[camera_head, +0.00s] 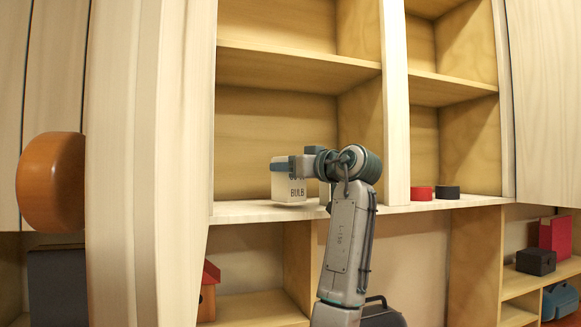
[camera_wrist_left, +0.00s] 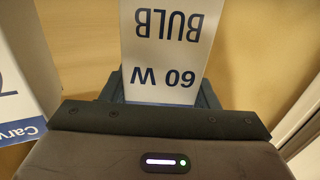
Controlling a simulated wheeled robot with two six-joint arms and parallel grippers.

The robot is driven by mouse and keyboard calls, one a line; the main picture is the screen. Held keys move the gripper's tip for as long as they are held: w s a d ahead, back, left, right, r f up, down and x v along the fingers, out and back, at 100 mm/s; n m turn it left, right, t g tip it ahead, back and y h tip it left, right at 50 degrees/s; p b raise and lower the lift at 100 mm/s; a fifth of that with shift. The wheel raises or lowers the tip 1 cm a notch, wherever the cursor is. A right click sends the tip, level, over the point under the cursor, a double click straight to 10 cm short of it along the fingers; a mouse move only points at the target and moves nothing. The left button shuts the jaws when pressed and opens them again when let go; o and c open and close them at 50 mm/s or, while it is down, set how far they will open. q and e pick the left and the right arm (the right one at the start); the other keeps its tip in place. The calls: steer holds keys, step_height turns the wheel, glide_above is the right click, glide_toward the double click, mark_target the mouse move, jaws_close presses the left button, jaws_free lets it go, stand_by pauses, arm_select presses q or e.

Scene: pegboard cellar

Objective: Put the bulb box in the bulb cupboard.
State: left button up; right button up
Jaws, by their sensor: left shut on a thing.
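The bulb box (camera_head: 297,190) is white with "BULB" in dark letters. It is in the open cupboard (camera_head: 262,212), low over the front of its bottom board; I cannot tell if it touches the board. My left gripper (camera_head: 283,166) is shut on the upper part of the box. In the left wrist view the box (camera_wrist_left: 168,45) reads "60 W BULB" upside down between the fingers. My arm hides part of the compartment to the right of the box. My right gripper is not in view.
A white and blue carton (camera_wrist_left: 22,95) stands close to my left gripper in the wrist view.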

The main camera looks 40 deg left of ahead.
arm_select(q)
steer(key=shift+a+f, duration=0.1)
steer(key=shift+f, duration=0.55)
